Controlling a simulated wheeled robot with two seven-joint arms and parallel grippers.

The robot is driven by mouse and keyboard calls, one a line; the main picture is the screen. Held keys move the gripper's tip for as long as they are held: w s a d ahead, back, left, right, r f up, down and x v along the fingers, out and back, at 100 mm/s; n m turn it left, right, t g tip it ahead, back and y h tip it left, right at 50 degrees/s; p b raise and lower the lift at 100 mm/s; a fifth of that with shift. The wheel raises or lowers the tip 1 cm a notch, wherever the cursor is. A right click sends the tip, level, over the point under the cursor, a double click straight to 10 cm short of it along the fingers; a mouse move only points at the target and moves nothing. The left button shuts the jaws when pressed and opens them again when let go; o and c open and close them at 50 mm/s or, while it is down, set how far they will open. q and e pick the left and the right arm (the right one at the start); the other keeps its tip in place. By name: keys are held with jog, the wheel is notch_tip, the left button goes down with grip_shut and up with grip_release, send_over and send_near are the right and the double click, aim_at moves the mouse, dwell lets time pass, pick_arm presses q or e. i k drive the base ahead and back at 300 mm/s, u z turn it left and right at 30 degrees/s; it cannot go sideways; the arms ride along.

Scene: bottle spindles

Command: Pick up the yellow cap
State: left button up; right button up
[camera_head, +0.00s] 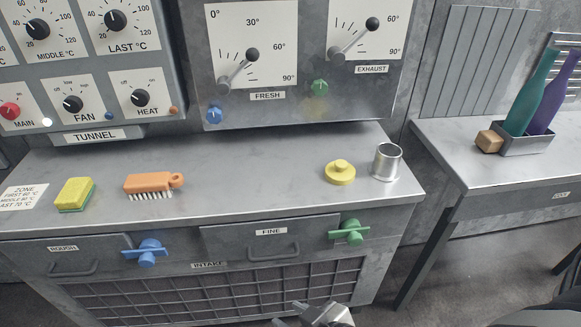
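The yellow cap (340,173) is a round disc with a knob on top. It sits on the grey bench top (235,180), right of centre, just left of a metal cup. My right gripper (288,314) shows only in part at the bottom edge, in front of the bench and well below the cap, apart from it. Its fingers are cut off by the frame, so whether they are open or shut is unclear. My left gripper is not in view.
The metal cup (387,161) stands close to the cap. An orange brush (150,182) and a yellow-green sponge (75,194) lie to the left. Green (349,232) and blue (147,252) knobs protrude from the bench front. The bench top between brush and cap is clear.

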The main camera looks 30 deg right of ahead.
aim_at(340, 172)
jog(key=u, duration=2.5)
jog(key=k, duration=1.45)
jog(key=z, duration=1.8)
